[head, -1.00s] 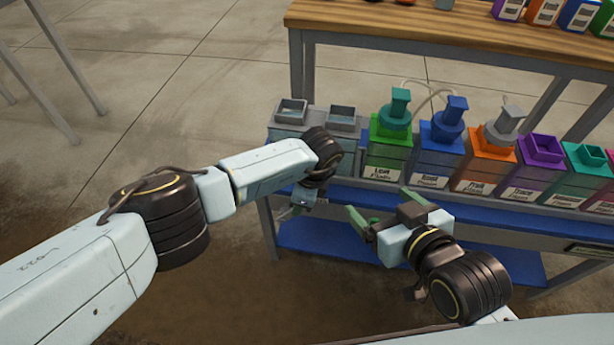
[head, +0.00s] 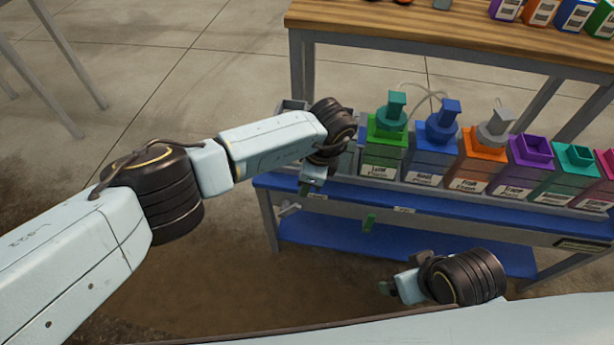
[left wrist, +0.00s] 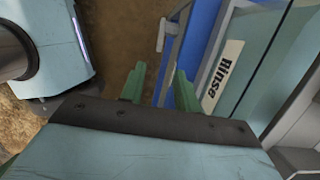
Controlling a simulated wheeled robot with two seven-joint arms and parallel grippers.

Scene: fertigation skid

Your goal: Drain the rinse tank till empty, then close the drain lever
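In the left wrist view the rinse tank (left wrist: 270,75) is a teal, see-through-looking box with a "Rinse" label. A pale lever-like handle (left wrist: 160,36) stands at the blue shelf's edge; a grey handle also shows in the head view (head: 288,210) below the shelf's left end. I cannot tell its setting or the water level. My left gripper (left wrist: 160,85) is open and empty, its green fingers beside the tank front; in the head view it (head: 306,188) hangs before the shelf edge. My left wrist hides much of the grey tanks. My right gripper (head: 392,288) is low at centre right, fingers unclear.
Several coloured containers, including a green one (head: 383,150) and a blue one (head: 432,155), line the blue shelf (head: 460,215). A wooden bench (head: 400,22) stands behind.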

